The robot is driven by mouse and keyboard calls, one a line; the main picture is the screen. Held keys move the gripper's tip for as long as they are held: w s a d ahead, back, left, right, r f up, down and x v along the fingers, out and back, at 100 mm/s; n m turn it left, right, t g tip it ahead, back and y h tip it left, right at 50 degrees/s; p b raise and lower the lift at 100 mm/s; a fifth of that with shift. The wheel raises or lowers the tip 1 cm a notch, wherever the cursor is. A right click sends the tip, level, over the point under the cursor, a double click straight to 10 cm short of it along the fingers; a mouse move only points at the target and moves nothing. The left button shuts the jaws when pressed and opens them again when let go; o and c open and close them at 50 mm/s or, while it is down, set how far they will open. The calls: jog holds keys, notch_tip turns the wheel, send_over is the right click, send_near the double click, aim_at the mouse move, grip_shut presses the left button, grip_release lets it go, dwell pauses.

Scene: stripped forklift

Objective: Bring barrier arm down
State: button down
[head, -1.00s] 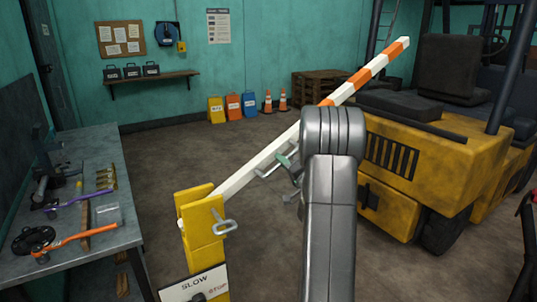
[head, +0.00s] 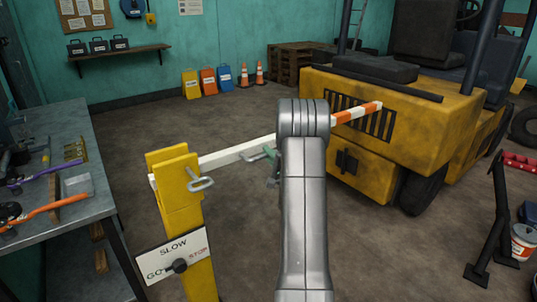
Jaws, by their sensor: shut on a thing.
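The barrier arm (head: 235,155) is a long white bar with orange bands toward its far end. It runs from the yellow post (head: 180,205) at the left up to the right, with a slight tilt in the picture, and its tip shows in front of the yellow forklift. My gripper (head: 268,160) is at the middle of the bar, partly hidden behind my own grey arm link. It is shut on the barrier arm; the exact grip is hard to see. A metal loop handle (head: 201,184) sits on the post.
A yellow forklift (head: 405,125) stands behind and right of the bar. A workbench (head: 85,185) with tools is at the left. A black stand (head: 490,230) and a white bucket (head: 523,242) are at the right.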

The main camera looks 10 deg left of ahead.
jog(key=shift+f, duration=0.45)
jog(key=c, duration=1.5)
grip_release()
jog(key=shift+r, duration=0.1)
jog(key=b+v, duration=0.2)
jog(key=v, duration=1.2)
jog(key=shift+r, duration=0.1)
jog(key=p+x, duration=0.2)
jog(key=x, duration=1.2)
jog(key=shift+r, duration=0.15)
